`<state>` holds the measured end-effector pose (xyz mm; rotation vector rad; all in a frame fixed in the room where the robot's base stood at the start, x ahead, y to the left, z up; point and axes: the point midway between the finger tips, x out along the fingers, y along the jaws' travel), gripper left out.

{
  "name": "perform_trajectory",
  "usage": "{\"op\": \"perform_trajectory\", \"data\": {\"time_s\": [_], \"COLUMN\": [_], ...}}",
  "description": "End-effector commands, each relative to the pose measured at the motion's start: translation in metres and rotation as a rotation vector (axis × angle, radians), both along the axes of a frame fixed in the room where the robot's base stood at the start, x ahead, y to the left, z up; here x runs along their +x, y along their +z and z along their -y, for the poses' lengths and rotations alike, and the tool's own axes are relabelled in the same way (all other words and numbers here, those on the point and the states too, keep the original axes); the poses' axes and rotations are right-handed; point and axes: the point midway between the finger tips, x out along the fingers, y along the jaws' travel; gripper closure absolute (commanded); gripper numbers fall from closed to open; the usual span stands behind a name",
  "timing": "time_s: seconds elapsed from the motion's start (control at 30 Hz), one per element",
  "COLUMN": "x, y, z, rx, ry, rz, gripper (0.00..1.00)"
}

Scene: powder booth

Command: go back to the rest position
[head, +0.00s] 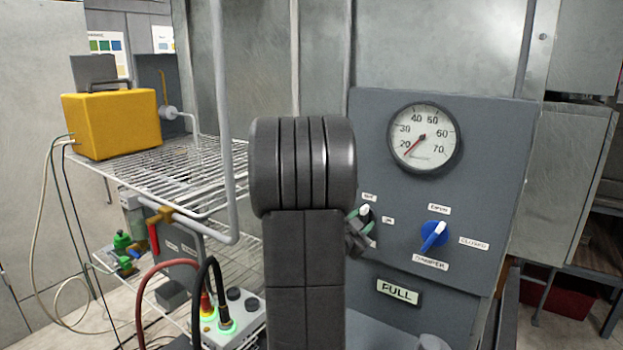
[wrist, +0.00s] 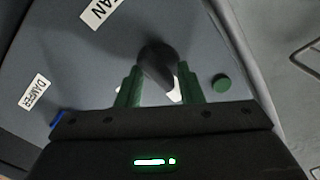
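My gripper (head: 358,228) is mostly hidden behind my own arm in the head view, at the left part of the grey control panel (head: 480,130). A switch with a white pointer (head: 364,211) shows beside it, under a small label. In the wrist view, the two green fingers of my gripper (wrist: 159,82) stand apart. A dark rounded knob (wrist: 158,58) lies between and just beyond their tips. I cannot tell whether they touch it. No loose object shows in the fingers.
The panel carries a gauge (head: 424,138) reading near 20, a blue damper knob (head: 434,236) and a FULL sign (head: 398,292). At left, a yellow box (head: 110,124) stands on a wire shelf (head: 165,162). Cables and a box with lit green rings (head: 232,318) are below.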

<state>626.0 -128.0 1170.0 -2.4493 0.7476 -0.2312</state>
Motion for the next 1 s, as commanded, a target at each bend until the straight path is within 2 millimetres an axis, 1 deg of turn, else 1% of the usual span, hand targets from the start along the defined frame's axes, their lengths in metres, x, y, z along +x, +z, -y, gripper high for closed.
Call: {"op": "perform_trajectory", "data": {"time_s": [0.03, 0.2, 0.37, 0.77, 1.0], "x": [0.0, 0.0001, 0.0001, 0.0, -0.0009], "y": [-0.0023, -0.0012, -0.0001, 0.0004, 0.0022], "z": [0.0002, 0.0001, 0.0, -0.0002, -0.0082], "rx": [0.034, 0.131, 0.177, 0.186, 0.168], "ry": [-0.001, 0.0, 0.0, 0.002, 0.053], "rz": [0.024, 0.088, 0.12, 0.125, 0.109], "gripper": [0.66, 0.66, 0.66, 0.66, 0.66]}}
